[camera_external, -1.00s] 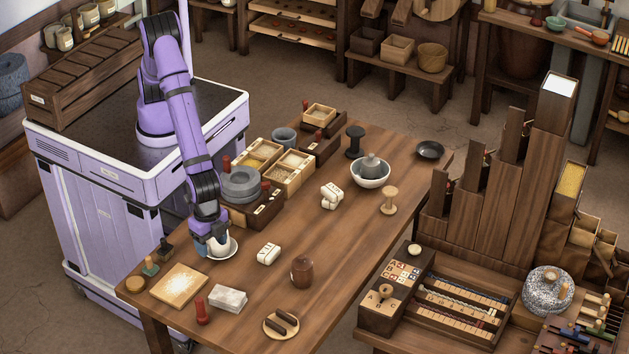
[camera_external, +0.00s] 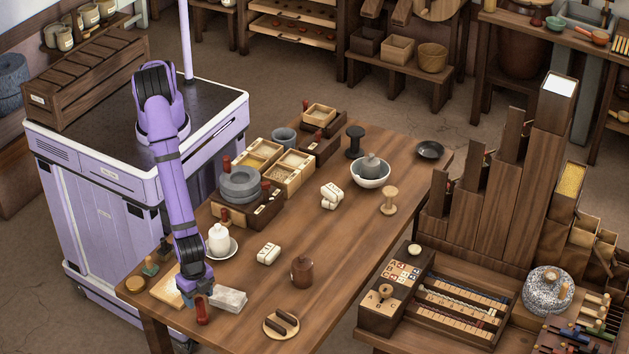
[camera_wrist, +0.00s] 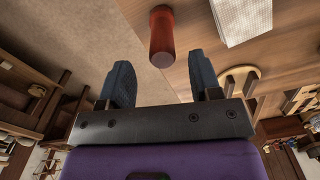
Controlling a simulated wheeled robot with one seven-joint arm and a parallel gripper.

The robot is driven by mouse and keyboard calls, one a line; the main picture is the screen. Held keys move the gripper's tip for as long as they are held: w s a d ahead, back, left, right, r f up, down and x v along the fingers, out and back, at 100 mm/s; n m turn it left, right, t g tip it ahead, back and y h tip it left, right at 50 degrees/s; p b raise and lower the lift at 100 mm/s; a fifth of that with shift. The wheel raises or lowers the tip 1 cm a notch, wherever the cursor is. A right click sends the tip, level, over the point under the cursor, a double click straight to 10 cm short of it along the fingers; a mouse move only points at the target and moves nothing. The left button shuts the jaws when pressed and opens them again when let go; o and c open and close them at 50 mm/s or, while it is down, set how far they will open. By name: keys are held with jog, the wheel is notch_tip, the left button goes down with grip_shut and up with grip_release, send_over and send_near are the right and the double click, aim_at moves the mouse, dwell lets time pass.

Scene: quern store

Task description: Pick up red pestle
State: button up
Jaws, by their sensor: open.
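The red pestle (camera_external: 202,312) stands upright near the front left edge of the table, partly hidden by my gripper in the outside view. In the wrist view the red pestle (camera_wrist: 162,38) shows beyond the fingertips, roughly midway between them and apart from both. My gripper (camera_external: 197,291) is just above and beside the pestle. In the wrist view my gripper (camera_wrist: 165,78) is open, with its two blue-grey fingers wide apart and nothing between them.
A pale block (camera_external: 229,299) lies close to the pestle's right. A dusted board (camera_external: 165,291) is at its left. A white lidded pot on a saucer (camera_external: 220,240), a white tied bundle (camera_external: 268,253) and a brown jar (camera_external: 302,271) stand farther off. The table between them is clear.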

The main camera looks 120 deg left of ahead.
aim_at(201, 310)
notch_tip(201, 310, down, 5)
jog(key=shift+a, duration=0.15)
jog(key=shift+s, duration=0.1)
jog(key=shift+c, duration=0.5)
jog(key=c, duration=0.9)
